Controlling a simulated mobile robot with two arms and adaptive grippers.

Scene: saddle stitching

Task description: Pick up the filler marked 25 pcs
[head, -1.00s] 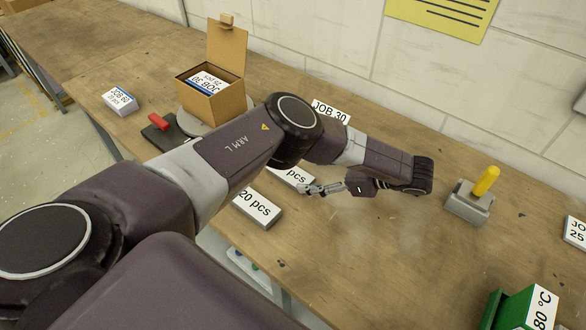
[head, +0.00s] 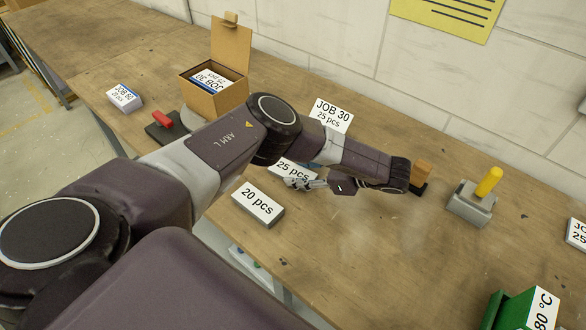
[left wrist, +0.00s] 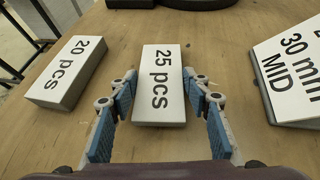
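The filler marked 25 pcs (head: 291,169) is a white-topped block lying flat on the wooden table. In the left wrist view the 25 pcs filler (left wrist: 160,88) sits between the fingers of my left gripper (left wrist: 162,105). The fingers are open, one on each side, with small gaps to the block. In the head view my left gripper (head: 305,183) is over the near right part of the block. The filler marked 20 pcs (head: 257,204) lies nearer the table's front edge, and it is left of the gripper in the left wrist view (left wrist: 68,75). My right gripper does not show.
A JOB 30 25 pcs card (head: 332,115) stands behind my arm. A cardboard box (head: 215,96) with JOB 30 papers stands at the back left. A grey block with a yellow handle (head: 471,204) is to the right.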

